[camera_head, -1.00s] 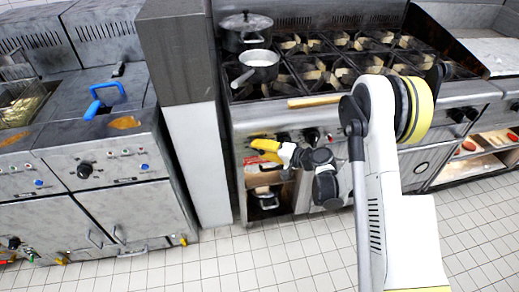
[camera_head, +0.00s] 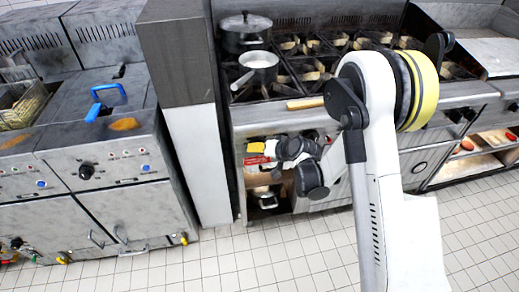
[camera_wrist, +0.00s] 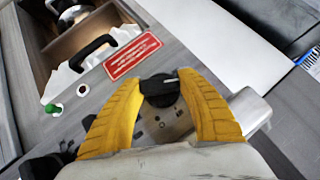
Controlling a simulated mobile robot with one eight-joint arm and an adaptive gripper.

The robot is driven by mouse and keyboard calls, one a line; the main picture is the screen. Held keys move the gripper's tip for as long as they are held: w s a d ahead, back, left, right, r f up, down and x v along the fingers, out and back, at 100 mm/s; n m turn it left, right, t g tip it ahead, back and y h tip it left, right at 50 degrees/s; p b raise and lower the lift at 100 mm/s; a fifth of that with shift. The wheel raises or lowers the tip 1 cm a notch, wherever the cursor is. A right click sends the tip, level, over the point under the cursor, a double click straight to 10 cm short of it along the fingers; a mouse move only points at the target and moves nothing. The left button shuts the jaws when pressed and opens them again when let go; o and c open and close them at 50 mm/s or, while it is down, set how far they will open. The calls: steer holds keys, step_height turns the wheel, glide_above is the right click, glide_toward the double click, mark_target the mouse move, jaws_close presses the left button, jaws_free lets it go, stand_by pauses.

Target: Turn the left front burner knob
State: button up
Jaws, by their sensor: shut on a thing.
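A black burner knob (camera_wrist: 160,88) with a pale marker line sits on a round metal plate on the stove's front panel. My gripper (camera_wrist: 158,84), with two yellow ribbed fingers, has one finger on each side of the knob and is shut on it. In the head view, my gripper (camera_head: 257,152) is at the left end of the stove front (camera_head: 285,126), and my arm hides the knob there. A red label (camera_wrist: 132,55) is just past the knob in the wrist view.
A small pan (camera_head: 259,66) and a lidded pot (camera_head: 245,32) stand on the left burners. A wooden handle (camera_head: 306,103) lies at the stove's front edge. An open compartment is below the panel. A fryer (camera_head: 100,150) stands to the left.

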steer(key=shift+a+n+h, duration=0.1)
steer(key=shift+n+h, duration=0.6)
steer(key=shift+h, duration=0.7)
steer(key=o, duration=1.2)
steer(key=shift+w, duration=0.1)
steer(key=shift+c, duration=0.2)
steer(key=v, duration=1.2)
